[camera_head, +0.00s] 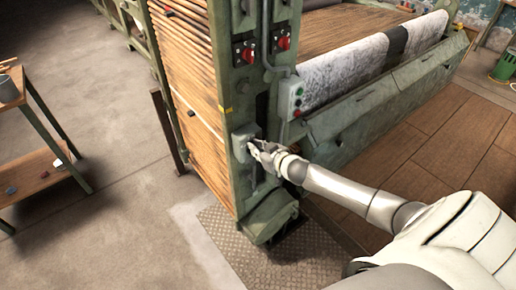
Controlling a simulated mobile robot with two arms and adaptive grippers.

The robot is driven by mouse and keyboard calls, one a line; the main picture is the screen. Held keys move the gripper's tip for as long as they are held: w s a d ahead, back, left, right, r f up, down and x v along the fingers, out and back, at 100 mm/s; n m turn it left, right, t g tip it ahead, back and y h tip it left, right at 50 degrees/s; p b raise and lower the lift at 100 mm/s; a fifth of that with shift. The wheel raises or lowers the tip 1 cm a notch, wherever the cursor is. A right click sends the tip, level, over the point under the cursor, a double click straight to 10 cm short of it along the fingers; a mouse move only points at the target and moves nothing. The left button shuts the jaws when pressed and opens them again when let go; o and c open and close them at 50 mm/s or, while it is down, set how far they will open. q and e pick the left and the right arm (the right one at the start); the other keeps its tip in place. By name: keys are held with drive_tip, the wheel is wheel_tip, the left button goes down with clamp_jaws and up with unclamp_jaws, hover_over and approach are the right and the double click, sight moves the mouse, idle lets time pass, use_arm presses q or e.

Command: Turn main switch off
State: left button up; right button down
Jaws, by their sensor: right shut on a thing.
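A small grey-green box (244,133), which looks like the main switch housing, is fixed low on the front of the green machine post (228,75). My right gripper (257,149) is at the right side of this box, shut on its switch handle. The fingers hide most of the handle, so its position cannot be read. My left gripper is not in view.
Two red knobs (283,43) (248,54) sit higher on the machine, above a small push-button box (292,98). A patterned fabric roll (345,73) lies behind. A workbench (45,125) stands at left; the concrete floor (115,110) between is clear.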

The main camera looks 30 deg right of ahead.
sight(249, 153)
drive_tip(key=a+f+n+t+h+b, duration=0.1)
drive_tip(key=n+h+b, duration=0.1)
drive_tip(key=b, duration=0.3)
drive_tip(key=a+f+n+t+h+b, duration=0.1)
drive_tip(key=n+h+b, duration=0.1)
drive_tip(key=n+b, duration=0.2)
drive_tip(key=f+n+t+h+b, duration=0.1)
drive_tip(key=n+b, duration=0.4)
drive_tip(key=shift+s+a+f+h+b, duration=0.1)
drive_tip(key=shift+a+f+h+b, duration=0.05)
drive_tip(key=shift+a+h+b, duration=0.2)
drive_tip(key=shift+a+n+t+b, duration=0.1)
drive_tip(key=shift+n+t+b, duration=0.2)
drive_tip(key=shift+n+b, duration=0.5)
drive_tip(key=c, duration=1.5)
unclamp_jaws()
drive_tip(key=v, duration=1.2)
